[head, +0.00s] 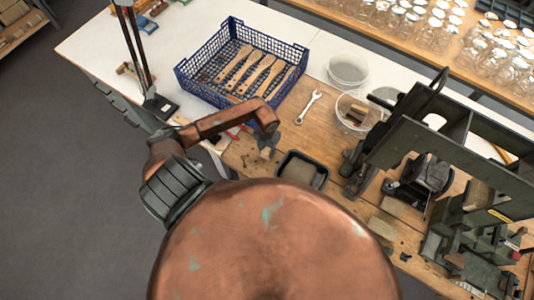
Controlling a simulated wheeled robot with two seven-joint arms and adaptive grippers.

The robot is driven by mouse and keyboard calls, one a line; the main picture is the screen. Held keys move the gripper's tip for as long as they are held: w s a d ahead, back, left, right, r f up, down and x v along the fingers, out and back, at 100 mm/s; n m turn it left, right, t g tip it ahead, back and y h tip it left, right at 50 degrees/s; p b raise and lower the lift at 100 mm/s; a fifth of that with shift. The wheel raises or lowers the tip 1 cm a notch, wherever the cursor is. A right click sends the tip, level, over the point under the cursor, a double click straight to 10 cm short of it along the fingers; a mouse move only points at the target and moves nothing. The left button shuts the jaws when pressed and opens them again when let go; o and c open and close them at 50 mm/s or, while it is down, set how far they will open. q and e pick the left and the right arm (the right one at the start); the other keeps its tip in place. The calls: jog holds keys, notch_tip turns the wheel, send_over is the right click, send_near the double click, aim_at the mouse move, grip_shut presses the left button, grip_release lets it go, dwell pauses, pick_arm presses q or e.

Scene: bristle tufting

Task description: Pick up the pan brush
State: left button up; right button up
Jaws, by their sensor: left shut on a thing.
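My left gripper (267,146) hangs from the end of my copper arm, over the wooden bench just left of a black tray (318,182). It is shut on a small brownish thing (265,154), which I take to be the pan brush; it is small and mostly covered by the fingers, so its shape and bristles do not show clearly. I cannot tell whether it touches the bench. My right gripper is not in view.
A blue crate (237,99) with several wooden brush handles (255,76) stands behind the gripper. A wrench (309,107) lies behind the tray, with clear bowls (348,69) nearby. A dark green machine (425,120) stands at right. My large arm link blocks the near bench.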

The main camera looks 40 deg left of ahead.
aim_at(267, 150)
pick_arm(q)
jog(key=shift+r, duration=0.5)
notch_tip(267, 150, up, 2)
jog(key=shift+r, duration=0.2)
jog(key=s+d+r+b, duration=0.2)
jog(key=s+r, duration=0.7)
jog(key=s, duration=0.4)
jog(key=shift+s+d+r+b, duration=0.25)
jog(key=shift+s+r+b, duration=0.05)
jog(key=shift+s, duration=0.1)
